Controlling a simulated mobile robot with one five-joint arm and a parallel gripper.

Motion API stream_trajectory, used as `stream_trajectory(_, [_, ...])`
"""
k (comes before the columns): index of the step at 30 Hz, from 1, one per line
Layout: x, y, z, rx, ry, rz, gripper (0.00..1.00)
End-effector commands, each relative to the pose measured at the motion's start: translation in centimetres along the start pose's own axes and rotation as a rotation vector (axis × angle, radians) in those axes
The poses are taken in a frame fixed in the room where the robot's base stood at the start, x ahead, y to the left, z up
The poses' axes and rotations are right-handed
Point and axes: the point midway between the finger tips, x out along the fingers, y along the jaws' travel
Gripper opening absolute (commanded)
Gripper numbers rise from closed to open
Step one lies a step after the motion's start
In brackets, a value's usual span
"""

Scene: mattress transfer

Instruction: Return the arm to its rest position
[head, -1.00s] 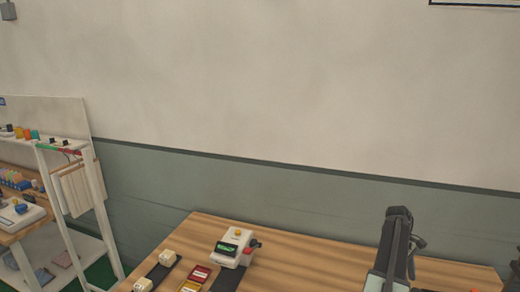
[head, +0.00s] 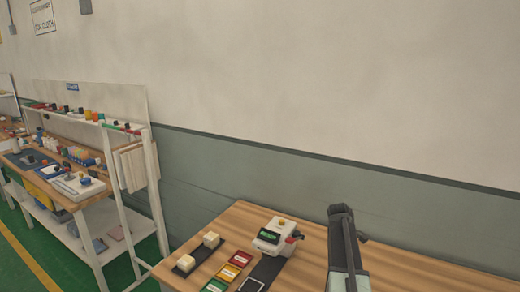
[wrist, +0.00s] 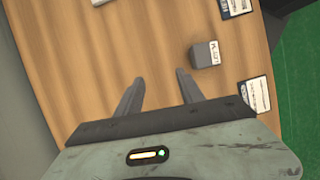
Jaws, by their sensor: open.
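My gripper (wrist: 159,88) shows in the wrist view with its two dark fingers spread apart and nothing between them. It is above the wooden tabletop (wrist: 95,70). A small grey block (wrist: 205,54) with a printed label lies on the table beyond the right finger, apart from it. In the head view my arm stands up at the lower right, in front of the wooden table (head: 430,270). The gripper's fingers cannot be made out in the head view.
A white device (head: 275,237) with a dark screen, two cream blocks on a dark strip (head: 197,255) and coloured cards (head: 228,271) are on the table. A white shelved workbench (head: 95,220) stands at left. Labelled cards (wrist: 254,95) lie near the table's right edge in the wrist view.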

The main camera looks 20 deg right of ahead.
Motion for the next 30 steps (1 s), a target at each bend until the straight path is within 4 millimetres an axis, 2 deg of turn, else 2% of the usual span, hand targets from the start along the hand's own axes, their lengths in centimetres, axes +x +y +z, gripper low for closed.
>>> stream_trajectory(1, [-0.1, -2.9, -4.2, -0.043, 0.013, 0.022, 0.45])
stream_trajectory(3, [-0.8, -6.5, -9.1, -0.081, 0.039, 0.046, 0.45])
stream_trajectory(5, [-1.4, -10.0, -13.0, -0.101, 0.064, 0.064, 0.45])
stream_trajectory(6, [-1.7, -12.5, -15.3, -0.109, 0.081, 0.073, 0.45])
stream_trajectory(8, [-2.0, -16.3, -18.4, -0.110, 0.111, 0.082, 0.45])
stream_trajectory(9, [-2.1, -18.9, -20.1, -0.104, 0.131, 0.086, 0.45])
stream_trajectory(11, [-2.2, -22.6, -22.4, -0.086, 0.162, 0.087, 0.45])
stream_trajectory(12, [-2.2, -25.2, -23.6, -0.065, 0.185, 0.082, 0.45])
stream_trajectory(15, [-1.9, -31.4, -25.4, 0.033, 0.245, 0.053, 0.45])
stream_trajectory(16, [-1.8, -33.0, -25.5, 0.089, 0.266, 0.035, 0.45])
stream_trajectory(17, [-1.8, -34.1, -25.3, 0.153, 0.284, 0.014, 0.45])
stream_trajectory(20, [-1.8, -35.2, -24.8, 0.364, 0.324, -0.051, 0.45])
stream_trajectory(24, [-2.1, -35.3, -25.4, 0.549, 0.341, -0.097, 0.45])
stream_trajectory(30, [-2.0, -35.0, -25.3, 0.603, 0.339, -0.105, 0.45])
